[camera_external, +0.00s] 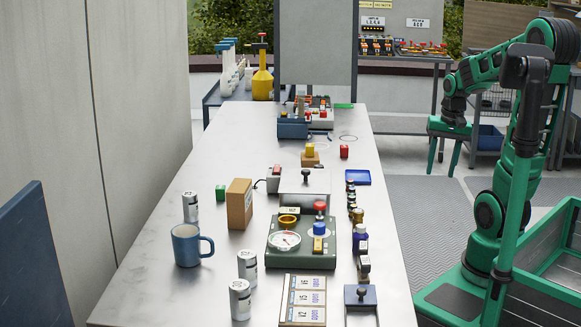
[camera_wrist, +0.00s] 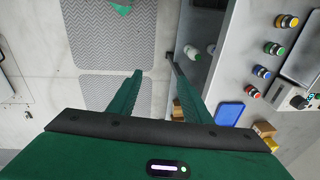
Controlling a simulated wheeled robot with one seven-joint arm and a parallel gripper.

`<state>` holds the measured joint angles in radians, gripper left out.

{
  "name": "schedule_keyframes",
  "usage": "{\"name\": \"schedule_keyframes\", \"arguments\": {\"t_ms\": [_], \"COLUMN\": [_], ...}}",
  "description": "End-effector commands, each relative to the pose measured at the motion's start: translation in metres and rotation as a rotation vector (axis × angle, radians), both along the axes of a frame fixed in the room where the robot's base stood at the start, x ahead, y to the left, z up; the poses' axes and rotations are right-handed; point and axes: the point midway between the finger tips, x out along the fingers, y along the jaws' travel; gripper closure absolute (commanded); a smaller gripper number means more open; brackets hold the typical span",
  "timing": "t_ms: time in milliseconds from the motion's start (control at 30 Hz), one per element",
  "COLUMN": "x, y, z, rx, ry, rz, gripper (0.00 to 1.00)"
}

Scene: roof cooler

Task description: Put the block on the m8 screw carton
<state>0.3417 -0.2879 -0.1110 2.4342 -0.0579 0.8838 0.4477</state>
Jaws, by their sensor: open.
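Small coloured blocks stand on the long grey table: a green block (camera_external: 220,192) at left, a red block (camera_external: 344,151) farther back, and a yellow block (camera_external: 310,149) on a low brown box (camera_external: 310,160). A taller brown carton (camera_external: 239,204) stands upright beside the green block. Its print is too small to read, so I cannot tell which box is the m8 screw carton. My gripper (camera_external: 442,172) is open and empty, off the table's right side. In the wrist view my gripper (camera_wrist: 155,68) shows its fingers apart with floor between them.
A pressure-gauge unit (camera_external: 302,243), a blue mug (camera_external: 187,245), several cans and a row of small bottles crowd the near table. A blue tray (camera_external: 357,177) lies at the right edge; it also shows in the wrist view (camera_wrist: 229,114). Table space at far left is clear.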

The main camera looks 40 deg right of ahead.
Motion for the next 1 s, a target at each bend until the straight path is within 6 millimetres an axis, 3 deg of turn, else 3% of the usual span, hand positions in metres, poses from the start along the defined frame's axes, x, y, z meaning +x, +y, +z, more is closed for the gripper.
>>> {"name": "schedule_keyframes", "arguments": {"t_ms": [33,133,200,333,900,1000], "x": [-0.023,-0.064,-0.086,-0.11,-0.117,-0.104], "y": [0.002,0.002,0.003,0.004,0.005,0.004], "z": [0.002,0.001,0.0,-0.002,-0.003,-0.009], "rx": [-0.014,-0.027,-0.028,-0.021,-0.019,-0.017], "ry": [0.017,0.06,0.083,0.109,0.116,0.132], "rz": [0.055,0.156,0.209,0.275,0.295,0.296], "gripper": [0.55,0.55,0.55,0.55,0.55,0.55]}}
